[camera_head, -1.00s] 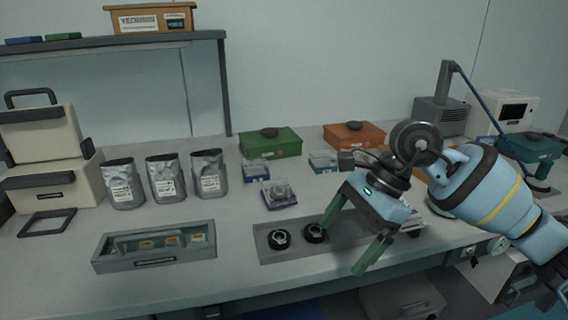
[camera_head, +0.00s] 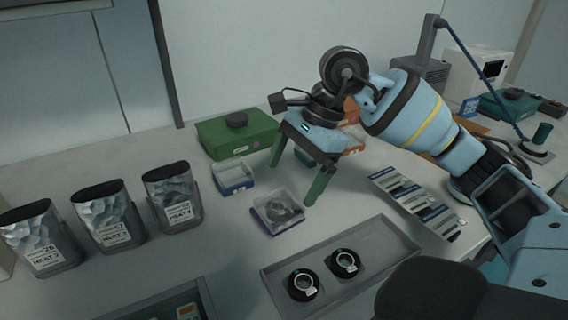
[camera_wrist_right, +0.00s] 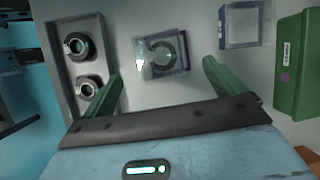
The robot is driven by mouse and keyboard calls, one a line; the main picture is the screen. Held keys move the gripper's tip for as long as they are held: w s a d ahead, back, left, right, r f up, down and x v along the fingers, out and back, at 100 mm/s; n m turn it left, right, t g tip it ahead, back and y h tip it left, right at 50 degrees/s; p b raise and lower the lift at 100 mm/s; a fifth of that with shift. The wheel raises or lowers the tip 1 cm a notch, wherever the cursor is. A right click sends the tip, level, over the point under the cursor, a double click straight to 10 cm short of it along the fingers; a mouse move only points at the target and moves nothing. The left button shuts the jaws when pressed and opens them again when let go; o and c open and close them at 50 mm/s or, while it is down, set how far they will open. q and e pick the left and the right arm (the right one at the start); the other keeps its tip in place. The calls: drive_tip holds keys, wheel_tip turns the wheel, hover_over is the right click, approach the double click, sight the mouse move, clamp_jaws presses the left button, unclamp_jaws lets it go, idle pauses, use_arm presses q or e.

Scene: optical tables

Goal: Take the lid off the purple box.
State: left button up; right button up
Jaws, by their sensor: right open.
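The purple box (camera_head: 278,212) is small and squarish, with a clear lid on top and a round ring-like shape showing through it. It stands on the table just behind the grey tray. In the right wrist view the purple box (camera_wrist_right: 162,54) lies ahead, between the lines of the two fingers. My right gripper (camera_head: 291,184) is open and empty, its green fingers spread above the table beside and behind the box, apparently apart from it. In the wrist view its fingertips (camera_wrist_right: 160,70) are on either side of the box's near edge. My left gripper is out of view.
A similar blue-edged clear box (camera_head: 233,178) stands behind left. A green case (camera_head: 232,140) is at the back. The grey tray (camera_head: 384,232) in front holds two black ring mounts. Silver pouches (camera_head: 172,198) stand left, and flat labelled packs (camera_head: 415,198) lie right.

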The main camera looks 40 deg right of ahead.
sight(279, 204)
drive_tip(key=shift+s+a+f, duration=0.15)
drive_tip(key=shift+s+f, duration=0.05)
drive_tip(key=shift+f, duration=0.1)
drive_tip(key=shift+x, duration=3.55)
drive_tip(key=shift+w, duration=0.15)
drive_tip(key=c, duration=1)
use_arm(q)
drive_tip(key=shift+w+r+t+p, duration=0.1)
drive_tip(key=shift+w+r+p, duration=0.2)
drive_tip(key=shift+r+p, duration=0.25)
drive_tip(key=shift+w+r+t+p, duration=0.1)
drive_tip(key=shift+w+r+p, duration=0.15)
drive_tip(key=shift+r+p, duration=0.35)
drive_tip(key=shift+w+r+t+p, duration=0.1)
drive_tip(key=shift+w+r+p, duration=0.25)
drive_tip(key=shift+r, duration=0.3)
use_arm(e)
drive_tip(key=shift+r, duration=2.6)
drive_tip(key=shift+c, duration=0.2)
drive_tip(key=shift+c, duration=0.5)
